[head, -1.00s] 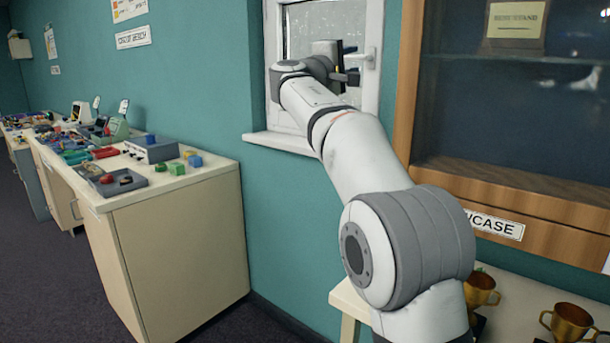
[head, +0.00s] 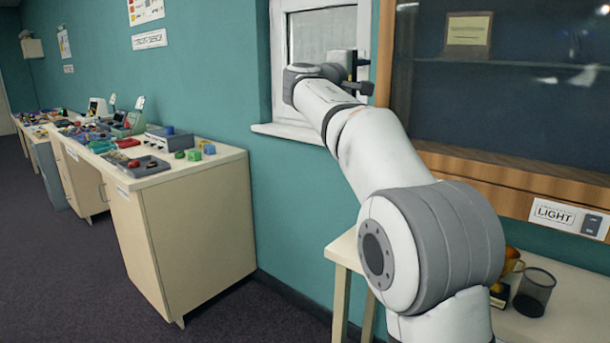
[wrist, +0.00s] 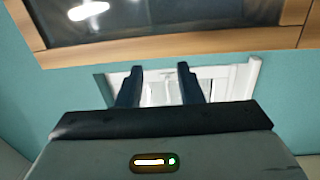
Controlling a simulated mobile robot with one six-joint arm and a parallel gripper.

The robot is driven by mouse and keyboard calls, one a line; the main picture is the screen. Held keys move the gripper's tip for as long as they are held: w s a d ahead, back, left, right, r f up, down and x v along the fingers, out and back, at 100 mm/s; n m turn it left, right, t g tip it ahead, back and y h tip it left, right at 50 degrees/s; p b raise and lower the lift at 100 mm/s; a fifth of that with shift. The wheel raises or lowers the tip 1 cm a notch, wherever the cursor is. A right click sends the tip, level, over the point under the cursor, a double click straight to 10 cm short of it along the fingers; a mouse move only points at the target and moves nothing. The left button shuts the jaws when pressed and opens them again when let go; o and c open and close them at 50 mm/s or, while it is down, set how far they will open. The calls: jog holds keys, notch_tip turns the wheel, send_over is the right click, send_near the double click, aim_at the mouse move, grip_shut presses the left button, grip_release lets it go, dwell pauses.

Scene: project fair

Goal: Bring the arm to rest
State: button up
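My arm is white and grey and reaches out from the lower right of the head view toward the window. My gripper (head: 362,75) is at its far end, in front of the window frame and partly hidden by my wrist. In the wrist view, my gripper (wrist: 160,82) shows two dark fingers standing apart with nothing held between them. Behind the fingers is a white frame set in the teal wall.
The window (head: 310,45) and the wood-framed showcase (head: 480,162) are on the wall. A cluttered workbench (head: 180,230) stands left. A side table (head: 350,250) at lower right bears a black mesh cup (head: 534,292) and a trophy. The floor (head: 90,285) at left is clear.

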jog(key=s+d+f+m+g+y+p, duration=0.2)
jog(key=s+d+f+g+y+p, duration=0.15)
jog(key=s+f, duration=0.45)
jog(key=s+d+f+m+g+y+p, duration=0.2)
jog(key=s+d+f+g+p, duration=0.25)
jog(key=s, duration=0.45)
jog(key=s+a+f+m+g+y+p, duration=0.1)
jog(key=s+a+f+m+y+p, duration=0.1)
jog(key=s+f, duration=0.3)
jog(key=s+a+f+m+g+y+p, duration=0.1)
jog(key=s+f, duration=0.4)
jog(key=s, duration=0.7)
jog(key=s+a+f+m+g+y+p, duration=0.2)
jog(key=s+a+f+y+p, duration=0.1)
jog(key=s+f, duration=0.3)
jog(key=shift+s+m+y, duration=0.3)
jog(key=shift+s+y, duration=0.05)
jog(key=shift+s, duration=0.8)
